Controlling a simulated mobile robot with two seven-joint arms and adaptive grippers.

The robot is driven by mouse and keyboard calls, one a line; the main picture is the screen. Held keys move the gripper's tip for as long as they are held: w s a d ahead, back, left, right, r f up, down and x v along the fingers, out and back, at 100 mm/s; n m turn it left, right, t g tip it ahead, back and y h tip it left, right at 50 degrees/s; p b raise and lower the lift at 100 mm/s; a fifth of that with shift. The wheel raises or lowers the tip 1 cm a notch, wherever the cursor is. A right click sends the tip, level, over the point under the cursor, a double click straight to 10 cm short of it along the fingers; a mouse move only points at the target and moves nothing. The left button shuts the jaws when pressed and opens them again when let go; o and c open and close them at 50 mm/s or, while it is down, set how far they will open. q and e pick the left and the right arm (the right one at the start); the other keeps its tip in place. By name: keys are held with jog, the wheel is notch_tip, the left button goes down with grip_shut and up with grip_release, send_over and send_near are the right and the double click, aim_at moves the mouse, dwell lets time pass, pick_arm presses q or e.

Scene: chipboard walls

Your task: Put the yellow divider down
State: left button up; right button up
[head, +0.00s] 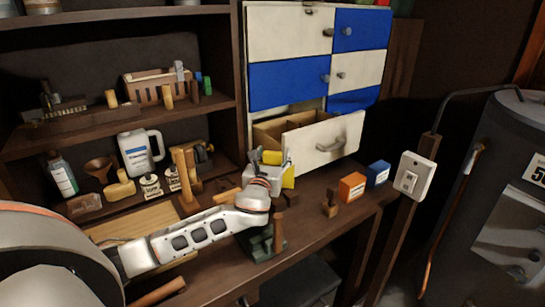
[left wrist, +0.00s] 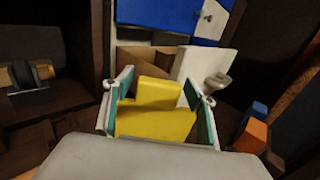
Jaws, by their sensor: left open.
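The yellow divider (left wrist: 155,122) is between the two fingers of my left gripper (left wrist: 160,86) in the left wrist view. It has a stepped shape, with a narrower upper part. The fingers have teal inner pads and stand open on either side of it. In the head view my left gripper (head: 268,164) is just left of the open drawer, and parts of the divider (head: 288,178) show around it. The divider's lower edge is hidden by my gripper, so I cannot tell what it rests on. My right gripper is not in view.
The open drawer (head: 322,140) has a white front and a wooden inside. An orange box (head: 352,187) and a blue box (head: 377,173) stand on the bench right of my gripper. A wooden stamp (head: 330,206) stands nearby. Shelves with a jug (head: 138,152) are at left.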

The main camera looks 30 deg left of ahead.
pick_arm(q)
jog(key=shift+r, duration=0.3)
jog(key=v, duration=1.2)
jog(key=shift+r, duration=0.3)
jog(key=shift+a, duration=0.1)
